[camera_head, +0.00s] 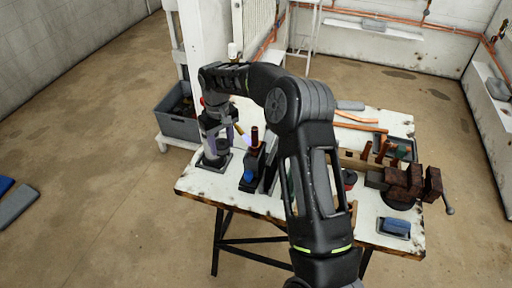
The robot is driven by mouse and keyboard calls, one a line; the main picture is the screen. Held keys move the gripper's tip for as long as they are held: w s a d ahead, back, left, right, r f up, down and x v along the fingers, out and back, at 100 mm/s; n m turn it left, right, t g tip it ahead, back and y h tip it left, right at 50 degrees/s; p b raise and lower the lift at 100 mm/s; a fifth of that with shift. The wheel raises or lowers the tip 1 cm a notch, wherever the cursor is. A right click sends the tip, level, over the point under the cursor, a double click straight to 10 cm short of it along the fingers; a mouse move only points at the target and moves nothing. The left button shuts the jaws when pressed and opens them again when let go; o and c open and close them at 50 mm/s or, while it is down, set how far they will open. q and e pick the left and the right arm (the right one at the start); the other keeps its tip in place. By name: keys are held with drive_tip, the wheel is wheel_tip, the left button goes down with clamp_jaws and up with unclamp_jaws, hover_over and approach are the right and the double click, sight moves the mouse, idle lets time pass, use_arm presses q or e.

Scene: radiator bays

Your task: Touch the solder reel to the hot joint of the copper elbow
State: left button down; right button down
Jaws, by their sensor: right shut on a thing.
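My right arm reaches up from the bottom and bends left over the workbench (205,190). Its gripper (222,142) points down at the bench's left end. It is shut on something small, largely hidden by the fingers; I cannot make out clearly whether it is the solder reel. A short reddish-brown copper piece (254,137), probably the copper elbow, stands upright just right of the gripper, above a dark holder. A small yellowish piece (239,129) shows between them. Whether anything touches the copper is too small to tell. My left gripper is not in view.
A rusty vise (403,184) and a blue block on a small tray (396,227) are at the bench's right end. Copper pipes (360,126) lie at the back. A grey crate (178,118) stands left behind the bench. My forearm hides the bench's middle.

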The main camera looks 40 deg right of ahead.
drive_tip(key=shift+w+d+r, duration=0.1)
drive_tip(key=shift+w+d, duration=0.2)
drive_tip(key=shift+d, duration=0.3)
drive_tip(key=shift+w+d, duration=0.3)
drive_tip(key=shift+d, duration=0.25)
idle(0.8)
drive_tip(key=shift+r, duration=0.1)
idle(1.9)
drive_tip(key=shift+s+a+r, duration=1.15)
drive_tip(key=shift+s+r, duration=0.15)
drive_tip(key=shift+r, duration=0.15)
drive_tip(key=shift+r, duration=2)
